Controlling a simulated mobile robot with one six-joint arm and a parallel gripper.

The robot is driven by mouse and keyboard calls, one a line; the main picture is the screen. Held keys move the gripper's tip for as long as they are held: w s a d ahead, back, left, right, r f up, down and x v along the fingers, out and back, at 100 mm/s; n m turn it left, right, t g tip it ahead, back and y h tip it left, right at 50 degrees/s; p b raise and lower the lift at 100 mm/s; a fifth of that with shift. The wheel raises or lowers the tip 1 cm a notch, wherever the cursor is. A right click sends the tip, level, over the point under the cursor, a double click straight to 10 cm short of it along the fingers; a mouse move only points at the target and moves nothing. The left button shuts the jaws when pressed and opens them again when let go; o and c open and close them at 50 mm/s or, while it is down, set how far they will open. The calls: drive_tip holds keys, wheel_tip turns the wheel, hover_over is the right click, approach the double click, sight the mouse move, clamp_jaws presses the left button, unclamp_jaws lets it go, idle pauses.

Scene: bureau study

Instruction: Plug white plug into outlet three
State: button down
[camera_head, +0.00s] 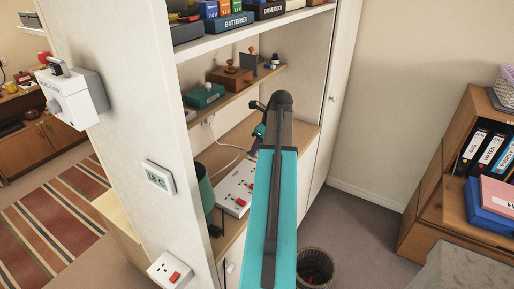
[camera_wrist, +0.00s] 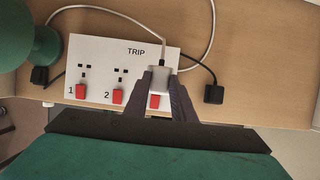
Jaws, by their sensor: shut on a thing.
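The white plug (camera_wrist: 160,79) is between the two fingers of my gripper (camera_wrist: 160,86), which is shut on it; its white cord leads up and away. The plug is over the third position of the white outlet panel (camera_wrist: 100,50), right of the sockets marked 1 and 2, above a red switch (camera_wrist: 154,102). It hides the third socket, and I cannot tell whether its pins are in. In the head view my gripper (camera_head: 260,131) is over the desk shelf, beyond the panel (camera_head: 234,187); the plug is hidden there.
A black plug (camera_wrist: 214,94) lies right of the panel and another (camera_wrist: 39,75) lies left, near a green lamp (camera_wrist: 28,42). A shelf with small boxes (camera_head: 204,96) is above the desk surface. A wall switch (camera_head: 170,271) is on the cabinet side.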

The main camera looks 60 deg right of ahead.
drive_tip(key=shift+f+b, duration=1.6)
drive_tip(key=shift+f, duration=0.7)
drive_tip(key=shift+f, duration=1.45)
idle(0.7)
drive_tip(key=c, duration=1.4)
unclamp_jaws()
drive_tip(key=shift+r, duration=0.15)
drive_tip(key=shift+r+p, duration=2.95)
drive_tip(key=shift+r, duration=0.45)
